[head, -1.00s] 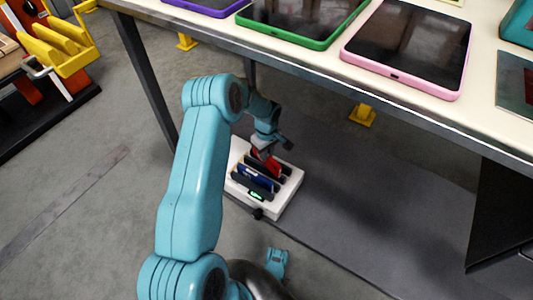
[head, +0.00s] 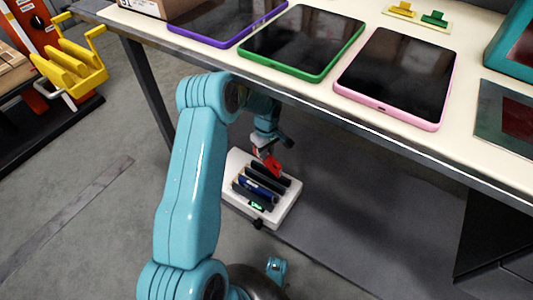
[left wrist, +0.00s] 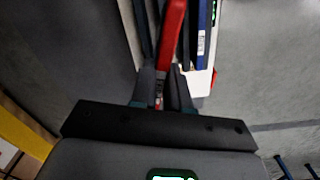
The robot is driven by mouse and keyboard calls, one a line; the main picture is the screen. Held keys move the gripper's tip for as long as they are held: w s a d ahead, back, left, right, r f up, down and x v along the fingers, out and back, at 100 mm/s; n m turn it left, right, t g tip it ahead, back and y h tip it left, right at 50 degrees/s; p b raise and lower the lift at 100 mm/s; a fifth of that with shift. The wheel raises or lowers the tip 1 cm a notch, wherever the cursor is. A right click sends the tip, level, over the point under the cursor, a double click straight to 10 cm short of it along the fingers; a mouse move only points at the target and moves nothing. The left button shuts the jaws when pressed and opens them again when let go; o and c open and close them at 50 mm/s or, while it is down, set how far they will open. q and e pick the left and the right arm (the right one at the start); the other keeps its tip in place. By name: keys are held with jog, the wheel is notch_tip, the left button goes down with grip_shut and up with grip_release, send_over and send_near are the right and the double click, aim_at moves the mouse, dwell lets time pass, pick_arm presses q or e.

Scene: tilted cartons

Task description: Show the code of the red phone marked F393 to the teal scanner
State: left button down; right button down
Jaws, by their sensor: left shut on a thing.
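My left gripper (head: 262,150) is shut on a red phone (head: 272,165), low under the table edge. The phone is tilted and stands above the white rack (head: 283,215) on the floor; I cannot tell whether its lower end is fully clear of the slots. The left wrist view shows the red phone (left wrist: 173,32) edge-on between the fingers (left wrist: 163,88). Its code and marking cannot be read. A teal scanner (head: 493,62) with a dark red window is partly visible at the table's right, cut off by the picture edge. My right gripper is not in view.
The rack holds a blue phone (head: 258,186) and dark ones. Purple (head: 230,40), green (head: 325,75) and pink (head: 435,125) framed tablets lie on the table, beside a dark plate (head: 490,120). The table edge overhangs the rack. A yellow rack (head: 75,65) stands at left.

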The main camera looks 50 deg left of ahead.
pick_arm(q)
jog(key=shift+s+r, duration=0.1)
jog(key=shift+s, duration=0.1)
jog(key=s+d+b, duration=0.2)
jog(key=s+d, duration=0.1)
jog(key=s, duration=0.7)
jog(key=s+d+b, duration=0.2)
jog(key=s+b, duration=0.1)
jog(key=s, duration=0.8)
jog(key=shift+d, duration=0.4)
